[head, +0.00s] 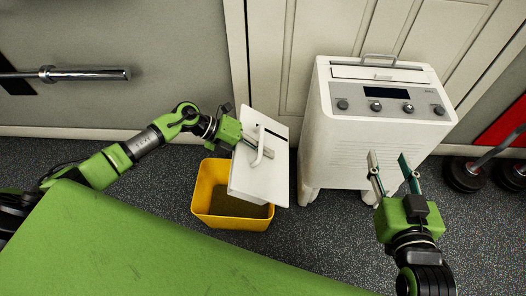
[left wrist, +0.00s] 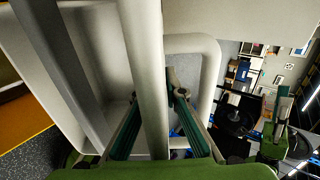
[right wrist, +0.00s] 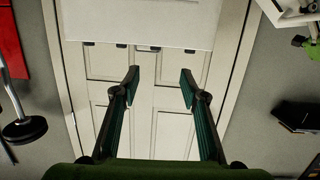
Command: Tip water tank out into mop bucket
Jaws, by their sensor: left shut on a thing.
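The white water tank (head: 270,182) hangs tilted over the right part of the yellow mop bucket (head: 203,188) in the head view. My left gripper (head: 256,141) is shut on the tank's handle (head: 266,150). In the left wrist view the handle (left wrist: 148,70) passes between the fingers, with the tank's hollow side at left. A strip of the bucket (left wrist: 22,118) shows at the left edge. The bucket's inside is dark; I cannot tell whether water is in it or flowing. My right gripper (head: 389,158) is open and empty in front of the dehumidifier.
The white dehumidifier (head: 372,135) stands right of the bucket, against a panelled door (head: 322,40). A green bench (head: 130,245) fills the lower left. A barbell (head: 85,74) is at the upper left; dumbbells (head: 466,175) lie at the right. Floor behind the bucket is clear.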

